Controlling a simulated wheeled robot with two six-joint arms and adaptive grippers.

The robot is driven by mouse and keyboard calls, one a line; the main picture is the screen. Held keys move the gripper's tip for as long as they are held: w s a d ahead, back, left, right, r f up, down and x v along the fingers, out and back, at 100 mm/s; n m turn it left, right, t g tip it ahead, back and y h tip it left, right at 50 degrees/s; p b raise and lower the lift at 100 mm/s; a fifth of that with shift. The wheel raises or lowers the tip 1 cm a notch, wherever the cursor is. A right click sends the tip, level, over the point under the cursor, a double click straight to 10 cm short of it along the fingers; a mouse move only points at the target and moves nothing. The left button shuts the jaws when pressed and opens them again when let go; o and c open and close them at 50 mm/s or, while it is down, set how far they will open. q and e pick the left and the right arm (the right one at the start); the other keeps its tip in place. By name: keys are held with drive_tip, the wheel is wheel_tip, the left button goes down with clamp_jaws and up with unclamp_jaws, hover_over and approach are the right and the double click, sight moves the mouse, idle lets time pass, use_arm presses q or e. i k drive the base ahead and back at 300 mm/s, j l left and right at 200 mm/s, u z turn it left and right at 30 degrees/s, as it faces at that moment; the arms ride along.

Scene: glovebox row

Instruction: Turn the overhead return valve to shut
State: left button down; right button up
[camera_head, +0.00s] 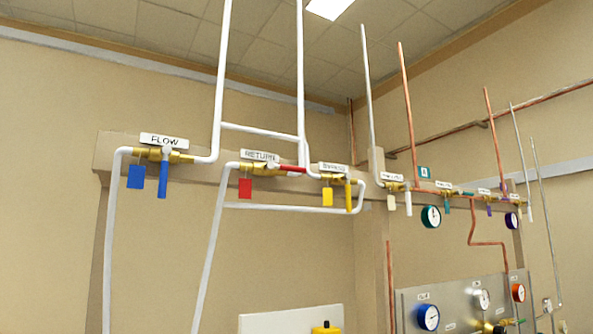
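The return valve (262,168) is a brass valve on white pipe high on the wall, under a white label (260,155) reading RETURN. Its red lever (292,168) points right, lying roughly along the pipe line. A red tag (245,188) hangs below its left end. Neither of my grippers is in view.
The flow valve, with blue lever (163,180) pointing down, is to the left. The bypass valve, with yellow lever (348,197) pointing down, is close on the right. White pipes surround them. More valves, gauges and a grey panel (455,296) stand further right.

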sight(269, 166)
drive_tip(key=k+l, duration=0.1)
drive_tip(key=l, duration=0.65)
drive_tip(key=k+l+z, duration=0.15)
drive_tip(key=l, duration=0.6)
drive_tip(key=i+j, duration=0.05)
